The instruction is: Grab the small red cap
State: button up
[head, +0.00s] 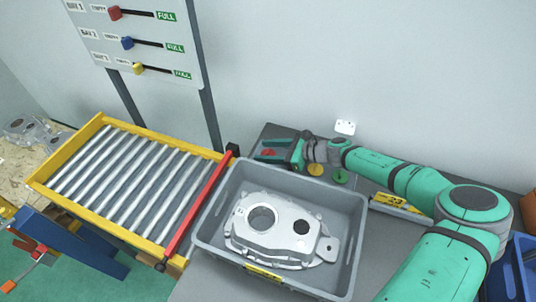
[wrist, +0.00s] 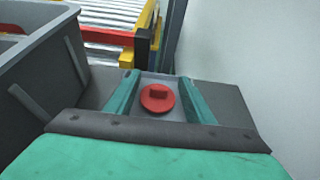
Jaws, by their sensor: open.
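The small red cap (wrist: 157,98) is a round disc with a raised grip on top. In the wrist view it lies between the two green fingers of my gripper (wrist: 157,77), with a gap on each side. The fingers are open and hold nothing. In the head view my gripper (head: 269,150) reaches left over the back of the grey table, and the red cap (head: 268,153) shows small between its fingers. I cannot tell how far the fingers are above the surface.
A yellow cap (head: 315,169) and a green cap (head: 340,176) lie right of the red one. A grey crate (head: 208,222) holding an aluminium casting (head: 275,228) stands in front. A roller conveyor (head: 130,185) with a red bar (head: 198,208) is at left. The wall is close behind.

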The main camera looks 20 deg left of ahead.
jog(key=shift+w, duration=0.15)
jog(key=shift+c, duration=0.9)
jog(key=c, duration=0.6)
jog(key=shift+s+a, duration=0.2)
jog(key=shift+a, duration=0.05)
jog(key=c, duration=0.5)
jog(key=shift+d, duration=0.55)
grip_shut()
